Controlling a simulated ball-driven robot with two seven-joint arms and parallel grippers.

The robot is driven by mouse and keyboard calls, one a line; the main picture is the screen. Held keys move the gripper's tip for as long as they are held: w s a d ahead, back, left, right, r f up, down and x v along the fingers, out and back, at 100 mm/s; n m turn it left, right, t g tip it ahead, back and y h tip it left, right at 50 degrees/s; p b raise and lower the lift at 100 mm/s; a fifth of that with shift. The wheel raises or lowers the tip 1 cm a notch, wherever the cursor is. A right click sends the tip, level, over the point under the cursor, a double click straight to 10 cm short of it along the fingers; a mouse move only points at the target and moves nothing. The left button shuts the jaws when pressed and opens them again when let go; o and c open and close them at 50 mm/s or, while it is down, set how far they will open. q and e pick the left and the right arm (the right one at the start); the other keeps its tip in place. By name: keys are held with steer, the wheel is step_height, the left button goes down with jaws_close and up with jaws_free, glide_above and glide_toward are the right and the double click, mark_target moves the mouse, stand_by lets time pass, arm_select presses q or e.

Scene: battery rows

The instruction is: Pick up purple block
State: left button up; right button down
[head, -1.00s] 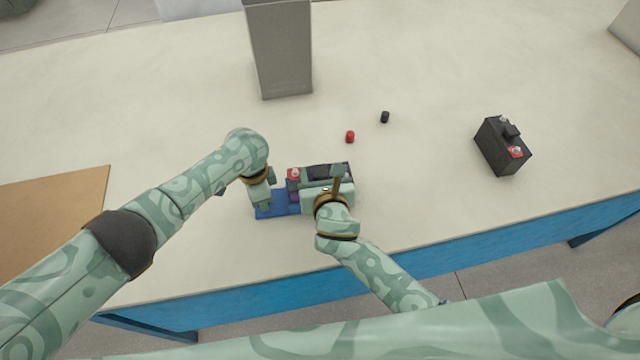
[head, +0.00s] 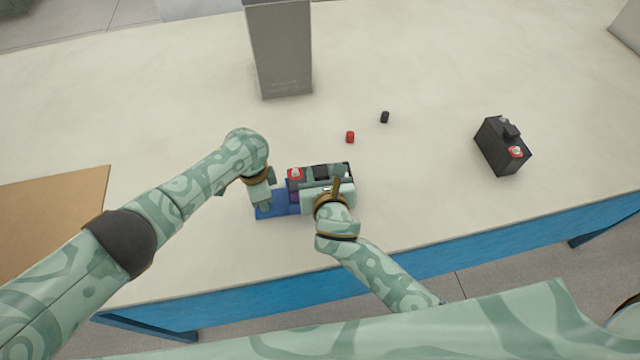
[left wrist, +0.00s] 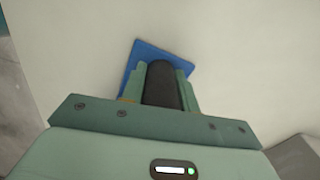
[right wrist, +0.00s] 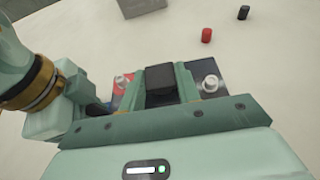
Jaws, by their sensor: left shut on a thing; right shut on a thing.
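A small purple patch (head: 294,197), likely the purple block, shows at the blue plate (head: 272,212), mostly hidden under the near battery and beside my right gripper. My right gripper (head: 328,185) is shut on the black handle (right wrist: 160,82) of that dark battery (head: 341,171). The battery has a red-ringed terminal (head: 295,174) at its left end. My left gripper (head: 264,203) is over the left part of the blue plate. The left wrist view shows it shut on a dark rounded piece (left wrist: 162,84) above the plate; I cannot tell what it is.
A red cap (head: 350,137) and a black cap (head: 385,117) lie behind the battery. A second black battery (head: 503,146) stands at right. A grey box (head: 282,60) stands at the back, a brown board (head: 45,215) lies at left. The right front table is clear.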

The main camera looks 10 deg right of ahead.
stand_by(0.7)
steer(key=shift+w+r, duration=0.15)
steer(key=shift+r, duration=0.55)
step_height(320, 180, up, 9)
arm_select(q)
steer(key=o, duration=1.2)
step_height(320, 180, up, 12)
steer(key=shift+f, duration=0.1)
